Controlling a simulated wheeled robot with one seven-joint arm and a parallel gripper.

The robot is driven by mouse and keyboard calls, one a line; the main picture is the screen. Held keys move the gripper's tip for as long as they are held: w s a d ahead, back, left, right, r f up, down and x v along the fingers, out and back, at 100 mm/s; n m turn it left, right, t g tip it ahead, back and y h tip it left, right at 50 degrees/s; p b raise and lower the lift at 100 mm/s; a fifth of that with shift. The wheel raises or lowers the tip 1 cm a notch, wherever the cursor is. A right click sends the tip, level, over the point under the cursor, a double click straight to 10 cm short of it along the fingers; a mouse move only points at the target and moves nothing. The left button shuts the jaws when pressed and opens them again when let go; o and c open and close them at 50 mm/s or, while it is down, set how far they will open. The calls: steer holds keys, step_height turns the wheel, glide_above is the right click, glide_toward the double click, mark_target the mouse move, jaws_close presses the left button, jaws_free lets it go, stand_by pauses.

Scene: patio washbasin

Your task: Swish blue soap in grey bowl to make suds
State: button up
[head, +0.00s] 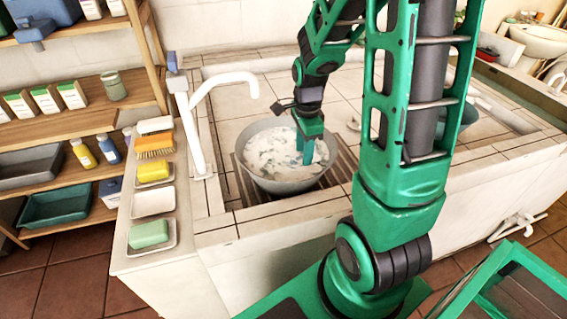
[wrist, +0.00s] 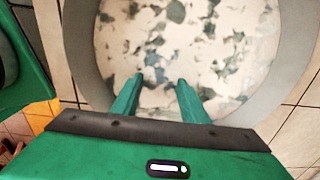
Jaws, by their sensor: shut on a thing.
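The grey bowl (head: 262,180) stands in the basin beside the white tap, and its wall (wrist: 86,60) also shows in the wrist view. It holds whitish, frothy liquid with dark blue-grey patches. My gripper (head: 309,158) points down into the bowl, with its fingertips at or under the froth. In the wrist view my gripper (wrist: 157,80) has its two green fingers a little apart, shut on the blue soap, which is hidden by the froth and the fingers. No blue soap shows elsewhere.
A white tap (head: 197,130) rises left of the bowl. On the left ledge are a green soap (head: 148,233), an empty white dish (head: 153,203), a yellow block (head: 153,171) and an orange brush (head: 155,147). Wooden shelves (head: 75,125) stand further left.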

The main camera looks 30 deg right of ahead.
steer(key=shift+s+a, duration=0.25)
steer(key=shift+s, duration=0.45)
steer(key=shift+d, duration=0.1)
steer(key=shift+w+d, duration=0.25)
steer(key=shift+w, duration=0.4)
steer(key=shift+w+d, duration=0.25)
steer(key=shift+w, duration=0.35)
step_height(320, 180, up, 12)
steer(key=shift+r, duration=0.2)
stand_by(0.4)
stand_by(1.1)
